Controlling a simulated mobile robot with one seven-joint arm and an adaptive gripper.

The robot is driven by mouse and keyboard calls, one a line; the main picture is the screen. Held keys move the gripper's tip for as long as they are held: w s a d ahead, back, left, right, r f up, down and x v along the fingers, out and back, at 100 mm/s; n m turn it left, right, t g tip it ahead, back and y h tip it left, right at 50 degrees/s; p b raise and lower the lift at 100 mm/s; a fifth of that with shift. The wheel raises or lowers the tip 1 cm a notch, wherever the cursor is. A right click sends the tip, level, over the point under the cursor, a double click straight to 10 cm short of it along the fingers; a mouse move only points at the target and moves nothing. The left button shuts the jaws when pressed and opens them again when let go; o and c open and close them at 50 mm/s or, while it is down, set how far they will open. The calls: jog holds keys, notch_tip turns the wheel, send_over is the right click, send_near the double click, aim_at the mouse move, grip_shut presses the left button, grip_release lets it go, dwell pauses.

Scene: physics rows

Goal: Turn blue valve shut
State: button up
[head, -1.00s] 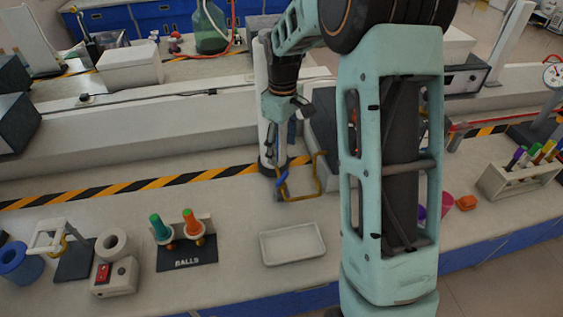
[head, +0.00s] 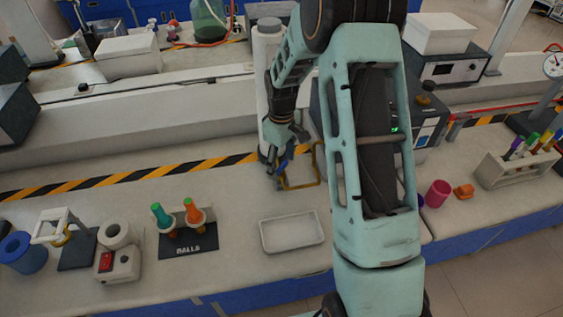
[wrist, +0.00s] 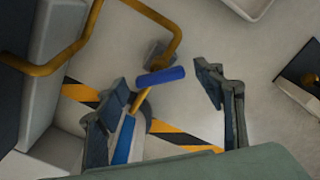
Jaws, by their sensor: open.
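The blue valve (head: 283,164) sits on a yellow pipe (head: 319,170) behind the white tray. In the wrist view its blue bar (wrist: 160,77) lies across a yellow rod, and a second blue piece (wrist: 125,140) shows lower down. My gripper (head: 276,158) is just over the valve. In the wrist view my open gripper (wrist: 163,92) has one finger on each side of the blue bar, with gaps visible on both sides. The gripper hides part of the valve in the head view.
A white tray (head: 292,234) lies in front of the pipe. A tall white cylinder (head: 267,75) stands close behind my gripper. A dark rack marked BALLS (head: 188,246) is at the left. A pink cup (head: 437,194) and a test-tube rack (head: 517,166) are at the right.

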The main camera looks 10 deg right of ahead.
jog(key=shift+c, duration=0.3)
jog(key=c, duration=1.1)
jog(key=m+b, duration=0.2)
jog(key=m, duration=0.2)
jog(key=shift+m, duration=0.3)
jog(key=shift+m+b, duration=0.75)
jog(key=shift+m, duration=1.45)
jog(key=o, duration=1.2)
jog(key=shift+c, duration=0.2)
